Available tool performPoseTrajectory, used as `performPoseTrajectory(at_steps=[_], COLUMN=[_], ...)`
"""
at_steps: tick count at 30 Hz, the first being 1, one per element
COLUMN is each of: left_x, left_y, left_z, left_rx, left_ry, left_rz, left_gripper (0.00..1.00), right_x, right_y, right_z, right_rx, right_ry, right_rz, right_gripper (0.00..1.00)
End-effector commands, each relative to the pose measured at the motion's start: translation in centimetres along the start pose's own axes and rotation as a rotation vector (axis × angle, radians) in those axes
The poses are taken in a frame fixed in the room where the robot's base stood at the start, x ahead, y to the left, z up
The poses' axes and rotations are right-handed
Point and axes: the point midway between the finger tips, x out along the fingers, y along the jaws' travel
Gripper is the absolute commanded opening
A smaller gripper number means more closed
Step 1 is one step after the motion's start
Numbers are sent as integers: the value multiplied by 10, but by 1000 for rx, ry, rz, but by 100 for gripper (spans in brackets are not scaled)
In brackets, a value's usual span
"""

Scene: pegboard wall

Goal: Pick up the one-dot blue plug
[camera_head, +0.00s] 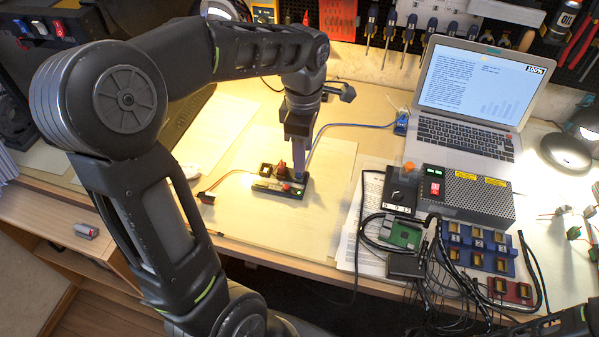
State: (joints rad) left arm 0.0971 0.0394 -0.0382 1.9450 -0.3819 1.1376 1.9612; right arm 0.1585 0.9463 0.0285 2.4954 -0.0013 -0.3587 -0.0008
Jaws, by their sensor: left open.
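My left gripper (297,168) points down over a small black board (296,192) on the wooden table. The gripper is open. The board carries red and yellow-green parts; the gripper partly hides it, and I cannot tell whether they touch. A blue cable (350,125) runs from near the gripper to a blue connector (402,122) left of the laptop. At the right, a blue block (480,262) holds several dark, yellowish-topped pieces. Dots are too small to make out, so I cannot tell which piece is the one-dot blue plug. My right gripper is not in view.
A laptop (465,130) stands at the back right. In front of it are a grey power box (485,203), a green circuit board (403,233) and tangled black cables. A pegboard with tools lines the back. The pale sheet (325,225) around the black board is mostly clear.

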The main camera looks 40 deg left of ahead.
Motion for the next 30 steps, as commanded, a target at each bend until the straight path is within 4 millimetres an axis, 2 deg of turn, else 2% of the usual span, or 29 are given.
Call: performPoseTrajectory(at_steps=[5,12,15,30], left_x=[10,45,51,52], left_y=[0,-1,0,0], left_z=[-2,-4,-4,-4], left_rx=[-1,0,1,0], left_ry=[1,2,1,0], left_rz=[-2,-3,-1,1], left_gripper=[47,47,47,47], right_x=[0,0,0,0], right_y=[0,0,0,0], right_z=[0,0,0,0], right_rx=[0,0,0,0], right_ry=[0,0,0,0], right_rz=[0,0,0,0], right_gripper=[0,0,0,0])
